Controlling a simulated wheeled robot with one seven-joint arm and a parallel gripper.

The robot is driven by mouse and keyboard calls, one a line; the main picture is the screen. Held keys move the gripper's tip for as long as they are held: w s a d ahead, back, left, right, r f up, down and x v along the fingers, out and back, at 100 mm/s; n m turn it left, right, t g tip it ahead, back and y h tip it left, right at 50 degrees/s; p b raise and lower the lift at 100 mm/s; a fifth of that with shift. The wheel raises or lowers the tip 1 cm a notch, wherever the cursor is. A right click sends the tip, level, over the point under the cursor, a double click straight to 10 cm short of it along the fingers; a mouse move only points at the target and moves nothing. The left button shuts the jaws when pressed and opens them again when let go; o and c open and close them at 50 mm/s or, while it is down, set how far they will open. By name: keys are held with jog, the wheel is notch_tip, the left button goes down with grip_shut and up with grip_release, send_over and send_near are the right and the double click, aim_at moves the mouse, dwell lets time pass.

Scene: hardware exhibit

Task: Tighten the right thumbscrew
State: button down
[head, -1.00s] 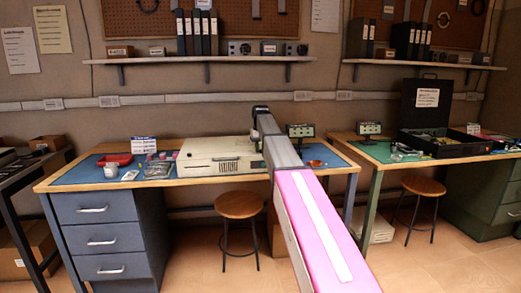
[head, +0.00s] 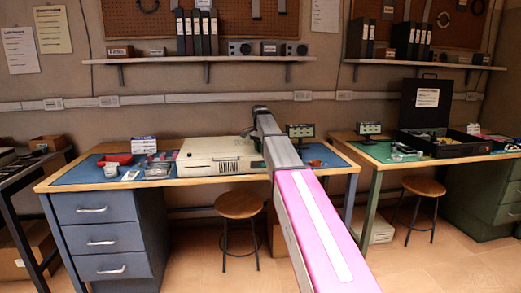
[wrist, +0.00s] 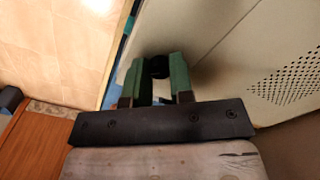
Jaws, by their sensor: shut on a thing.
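A beige computer case (head: 205,157) lies flat on the blue mat of the left workbench. Its light panel (wrist: 235,62) with a perforated vent fills the right of the wrist view. My gripper (wrist: 157,75) has green fingers, shut on a small round black thumbscrew (wrist: 157,66) at the case's edge. The fingers sit on either side of it and hide part of it. I cannot tell from these views whether it is the right or left one. In the head view my arm hides the gripper and the case's right end.
A small display (head: 300,131) stands behind my arm. A stool (head: 239,206) is in front of the bench.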

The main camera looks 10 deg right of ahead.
jog(key=m, duration=0.3)
jog(key=shift+m, duration=2.3)
jog(key=c, duration=1)
grip_release()
jog(key=shift+r, duration=0.1)
notch_tip(320, 180, up, 11)
jog(key=shift+f, duration=0.2)
